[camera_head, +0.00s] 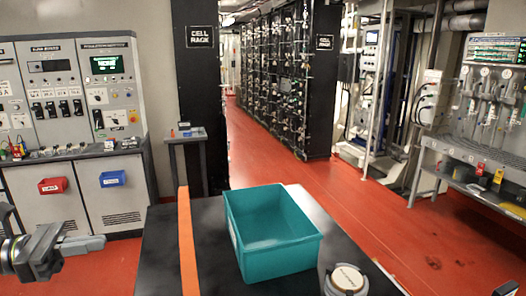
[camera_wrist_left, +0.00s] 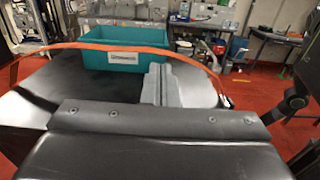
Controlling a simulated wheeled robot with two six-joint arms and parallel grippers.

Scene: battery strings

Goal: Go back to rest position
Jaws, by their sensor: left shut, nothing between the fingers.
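My left gripper (camera_head: 98,243) is at the lower left of the head view, left of the orange strip and away from the teal bin. Its fingers are together with nothing between them. The closed grey fingers (camera_wrist_left: 162,84) also show in the left wrist view, pointing toward the bin. My right gripper cannot be made out in either view.
An open teal bin (camera_head: 270,262) stands on a dark top (camera_head: 165,255) with an orange strip (camera_head: 187,240). Control cabinets (camera_head: 75,90) are at left, a small side table (camera_head: 188,137) is behind, and a grey workbench (camera_head: 455,150) is at right. Red floor is clear between.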

